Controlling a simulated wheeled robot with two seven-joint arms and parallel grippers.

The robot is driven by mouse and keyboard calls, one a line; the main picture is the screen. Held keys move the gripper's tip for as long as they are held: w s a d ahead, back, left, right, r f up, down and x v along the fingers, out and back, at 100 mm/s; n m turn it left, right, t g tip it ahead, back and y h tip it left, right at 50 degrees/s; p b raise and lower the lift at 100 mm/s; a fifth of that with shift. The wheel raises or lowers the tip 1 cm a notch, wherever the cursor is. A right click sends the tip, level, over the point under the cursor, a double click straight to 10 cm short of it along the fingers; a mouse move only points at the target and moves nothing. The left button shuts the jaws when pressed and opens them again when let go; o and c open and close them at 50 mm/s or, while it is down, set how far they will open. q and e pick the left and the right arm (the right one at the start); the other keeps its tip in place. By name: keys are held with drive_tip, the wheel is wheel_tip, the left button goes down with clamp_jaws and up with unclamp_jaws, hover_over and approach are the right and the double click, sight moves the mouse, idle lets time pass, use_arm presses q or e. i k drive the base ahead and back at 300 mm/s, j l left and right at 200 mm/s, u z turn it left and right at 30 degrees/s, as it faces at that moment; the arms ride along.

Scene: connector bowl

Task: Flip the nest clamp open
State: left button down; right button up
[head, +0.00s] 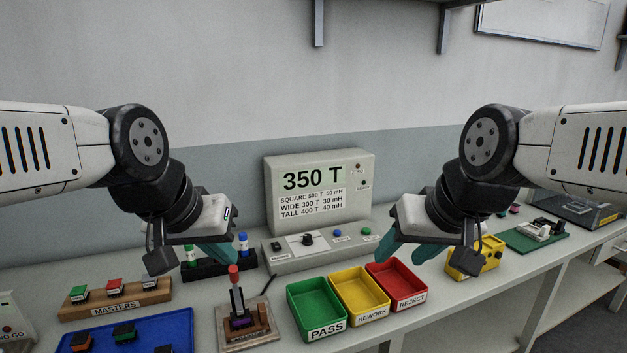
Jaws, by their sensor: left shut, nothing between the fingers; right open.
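The nest clamp (237,297) stands on a small tan base plate (262,338) at the front of the bench, left of the bins. Its dark lever points up, roughly upright, with a red tip. A small purple-and-dark part (241,322) sits in the nest at its foot. My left gripper (228,262) is shut and empty, just behind and above the red tip in the picture. I cannot tell whether it touches the lever. My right gripper (406,262) is open and empty, above and behind the red bin.
A green PASS bin (318,325), yellow REWORK bin (360,314) and red REJECT bin (411,300) stand right of the clamp. The meter (320,187) reads 350 T behind. A wooden MASTERS block (115,304) and blue tray (180,325) lie left.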

sight(233, 269)
drive_tip(key=k+j+u, duration=0.1)
drive_tip(key=k+j, duration=0.6)
